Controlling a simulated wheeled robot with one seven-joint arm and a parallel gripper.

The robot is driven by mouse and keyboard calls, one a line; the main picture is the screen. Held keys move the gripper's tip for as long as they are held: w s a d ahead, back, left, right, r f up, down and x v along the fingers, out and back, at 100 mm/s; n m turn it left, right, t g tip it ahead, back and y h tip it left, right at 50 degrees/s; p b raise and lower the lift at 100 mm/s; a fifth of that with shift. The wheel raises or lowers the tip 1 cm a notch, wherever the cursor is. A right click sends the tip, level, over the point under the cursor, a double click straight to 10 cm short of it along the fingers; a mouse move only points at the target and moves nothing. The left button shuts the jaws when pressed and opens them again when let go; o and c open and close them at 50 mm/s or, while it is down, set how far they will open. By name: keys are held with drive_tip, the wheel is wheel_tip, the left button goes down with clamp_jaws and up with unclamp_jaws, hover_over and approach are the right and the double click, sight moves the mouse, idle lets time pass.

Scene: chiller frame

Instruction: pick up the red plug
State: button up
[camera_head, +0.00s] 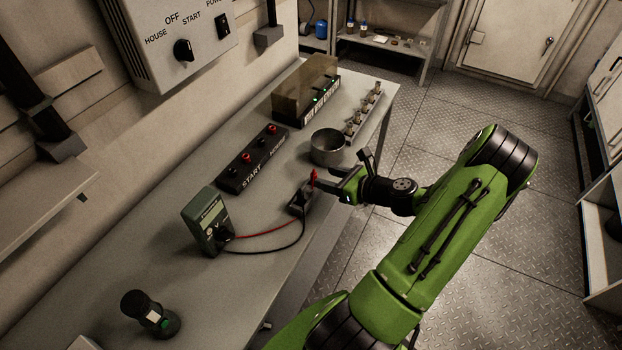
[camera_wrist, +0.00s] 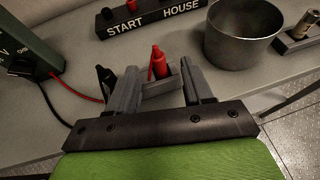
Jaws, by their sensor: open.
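The red plug (camera_head: 314,178) stands upright in a small grey holder (camera_head: 300,200) on the workbench. In the wrist view the red plug (camera_wrist: 158,63) shows between the two fingers of my gripper (camera_wrist: 160,85), nearer the middle than either finger. My gripper (camera_head: 338,184) is open and reaches in from the right at about the plug's height. I cannot tell whether a finger touches the plug. A black plug (camera_wrist: 106,76) is beside the left finger, which partly hides it. The holder (camera_wrist: 160,86) is partly hidden by the fingers.
A green meter (camera_head: 208,222) with red and black leads stands left of the holder. A metal pot (camera_head: 327,147) and a START/HOUSE terminal strip (camera_head: 252,160) are behind it. The bench (camera_head: 330,222) is clear in front.

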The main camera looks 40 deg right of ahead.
sight(309, 179)
drive_tip(key=x, duration=0.5)
drive_tip(key=b+x, duration=0.1)
drive_tip(key=x, duration=0.2)
drive_tip(key=shift+a+f, duration=0.15)
drive_tip(key=shift+f, duration=0.2)
drive_tip(key=shift+s, duration=0.1)
drive_tip(key=shift+c, duration=0.5)
clamp_jaws()
